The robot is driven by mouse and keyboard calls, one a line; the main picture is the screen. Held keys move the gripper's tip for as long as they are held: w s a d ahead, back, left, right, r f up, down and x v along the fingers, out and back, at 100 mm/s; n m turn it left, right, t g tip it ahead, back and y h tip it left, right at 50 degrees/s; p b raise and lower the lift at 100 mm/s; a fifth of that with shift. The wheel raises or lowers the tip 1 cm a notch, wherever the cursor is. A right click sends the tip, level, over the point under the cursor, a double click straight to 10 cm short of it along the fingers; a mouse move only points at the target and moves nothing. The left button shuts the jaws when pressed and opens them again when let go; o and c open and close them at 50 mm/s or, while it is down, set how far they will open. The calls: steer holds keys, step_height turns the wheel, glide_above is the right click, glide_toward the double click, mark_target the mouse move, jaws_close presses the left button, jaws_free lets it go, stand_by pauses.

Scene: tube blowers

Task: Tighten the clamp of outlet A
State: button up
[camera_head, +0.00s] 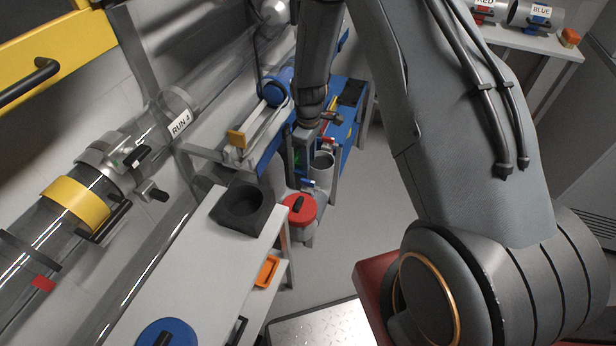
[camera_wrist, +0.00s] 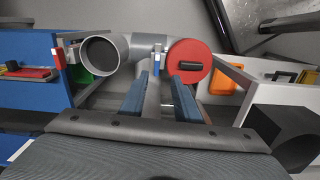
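In the wrist view, a grey pipe outlet with an open round mouth (camera_wrist: 99,55) is left of centre. A second outlet beside it carries a red round cap (camera_wrist: 188,60) with a dark handle. A small blue-and-white part (camera_wrist: 157,52) sits between them, and a red-and-white part (camera_wrist: 59,58) sits left of the open mouth; these may be clamp levers. No letter A is legible. My gripper (camera_wrist: 161,82) is open, its two blue fingers apart, pointing toward the outlets with nothing clearly between them. The head view shows the open outlet (camera_head: 322,161) and red cap (camera_head: 301,207).
A white bench (camera_head: 180,265) holds a black round-holed block (camera_head: 243,205) and a blue cap (camera_head: 167,333). An orange tray (camera_head: 266,270) lies on its lower shelf. A blue-topped bench (camera_head: 347,112) stands beyond. Clear tubes run along the left wall. Floor (camera_head: 355,240) is open at centre.

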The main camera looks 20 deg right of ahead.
mark_target(308, 181)
steer(key=f, duration=0.3)
steer(key=shift+w+f+n, duration=0.1)
steer(key=shift+w+n, duration=0.3)
steer(key=shift+f+p, duration=0.75)
steer(key=shift+f, duration=3)
jaws_close()
